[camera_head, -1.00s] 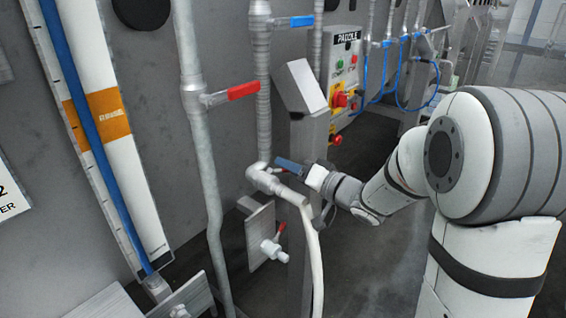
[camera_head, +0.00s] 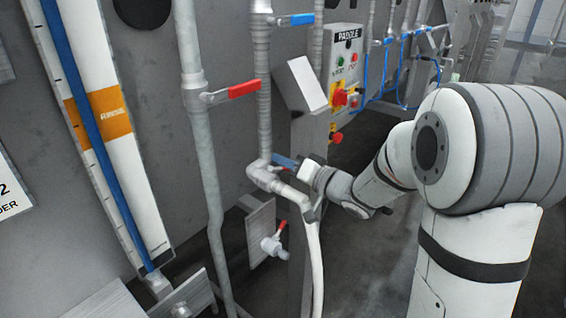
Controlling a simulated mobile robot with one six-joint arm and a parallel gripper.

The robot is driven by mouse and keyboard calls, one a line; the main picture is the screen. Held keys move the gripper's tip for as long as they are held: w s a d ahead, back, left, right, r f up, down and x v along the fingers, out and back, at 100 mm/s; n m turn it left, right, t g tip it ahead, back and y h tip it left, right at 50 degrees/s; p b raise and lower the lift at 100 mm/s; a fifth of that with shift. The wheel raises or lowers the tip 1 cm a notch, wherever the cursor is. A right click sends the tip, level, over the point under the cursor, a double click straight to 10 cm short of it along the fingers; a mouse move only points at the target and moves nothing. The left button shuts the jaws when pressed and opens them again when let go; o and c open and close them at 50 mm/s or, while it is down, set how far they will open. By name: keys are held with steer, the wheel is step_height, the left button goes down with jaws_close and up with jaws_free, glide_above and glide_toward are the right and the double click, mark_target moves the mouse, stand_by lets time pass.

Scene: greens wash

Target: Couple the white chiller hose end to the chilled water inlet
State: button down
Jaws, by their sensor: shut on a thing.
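The white chiller hose (camera_head: 316,262) rises from the bottom of the view and bends left at its top. Its upper end meets, or lies right in front of, the grey elbow (camera_head: 264,176) at the foot of the ribbed vertical pipe. I take this elbow for the chilled water inlet. My gripper (camera_head: 307,206) is shut on the hose near its upper end, just right of the elbow. A small blue bar (camera_head: 285,161) shows between the elbow and my gripper. Whether hose and elbow are fully joined cannot be made out.
A grey post with a slanted top (camera_head: 305,85) stands behind my gripper. A red-handled valve (camera_head: 232,92) is on the pipe to the left. A small red-handled tap (camera_head: 273,245) sits below on a plate. The paddle control box (camera_head: 345,70) is behind. Dark floor lies open underneath.

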steer(key=t+b, duration=0.1)
steer(key=m+t+b, duration=0.1)
steer(key=b, duration=0.1)
steer(key=shift+s+d+f, duration=0.1)
steer(key=shift+s+f, duration=0.1)
steer(key=shift+r, duration=0.1)
steer(key=c, duration=1.4)
jaws_free()
steer(key=b+v, duration=0.1)
steer(key=v, duration=0.6)
steer(key=shift+s+d, duration=0.3)
